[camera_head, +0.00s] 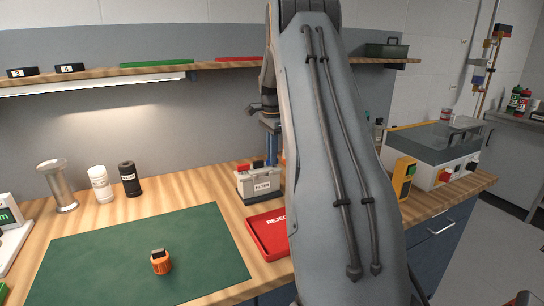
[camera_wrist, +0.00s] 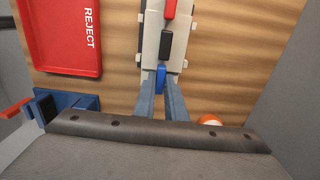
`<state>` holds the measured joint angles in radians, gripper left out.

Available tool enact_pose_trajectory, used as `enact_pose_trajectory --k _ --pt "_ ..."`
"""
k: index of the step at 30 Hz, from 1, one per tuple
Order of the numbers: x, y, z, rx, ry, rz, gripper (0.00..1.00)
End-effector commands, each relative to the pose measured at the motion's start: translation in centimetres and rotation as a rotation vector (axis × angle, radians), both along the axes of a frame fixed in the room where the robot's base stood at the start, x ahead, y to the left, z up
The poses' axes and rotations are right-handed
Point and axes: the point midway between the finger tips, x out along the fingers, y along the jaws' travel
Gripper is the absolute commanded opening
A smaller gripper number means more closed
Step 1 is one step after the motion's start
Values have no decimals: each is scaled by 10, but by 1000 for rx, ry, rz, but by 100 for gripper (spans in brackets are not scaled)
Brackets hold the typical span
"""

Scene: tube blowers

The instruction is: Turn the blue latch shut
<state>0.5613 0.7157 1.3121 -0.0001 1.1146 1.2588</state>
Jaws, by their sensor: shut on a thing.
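The blue latch (camera_wrist: 160,78) sits at the near end of a pale box in the wrist view, in line with a black latch (camera_wrist: 165,43) and a red latch (camera_wrist: 170,8). My gripper (camera_wrist: 160,92) has its two blue-grey fingers closed around the blue latch, one on each side. In the head view the box (camera_head: 258,186) is grey, labelled FILTER, and stands on the wooden bench. My gripper (camera_head: 272,155) reaches down onto its right end there. The blue latch cannot be made out in the head view, and the exact latch angle is unclear.
A red REJECT tray (camera_head: 266,234) lies just in front of the box. A green mat (camera_head: 140,255) holds an orange-based part (camera_head: 160,262). A yellow device (camera_head: 404,178) stands to the right. A shelf (camera_head: 215,66) runs above the bench.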

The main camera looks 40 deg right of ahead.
Motion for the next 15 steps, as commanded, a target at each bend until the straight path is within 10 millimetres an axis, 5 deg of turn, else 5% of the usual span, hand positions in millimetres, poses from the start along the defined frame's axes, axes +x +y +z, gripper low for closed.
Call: enact_pose_trajectory --k 10,12,15 --pt "1 -2 3 -5 -6 -4 0" --pt "1 -2 3 -5 -6 -4 21" --pt "1 -2 2 -3 -4 -3 30"
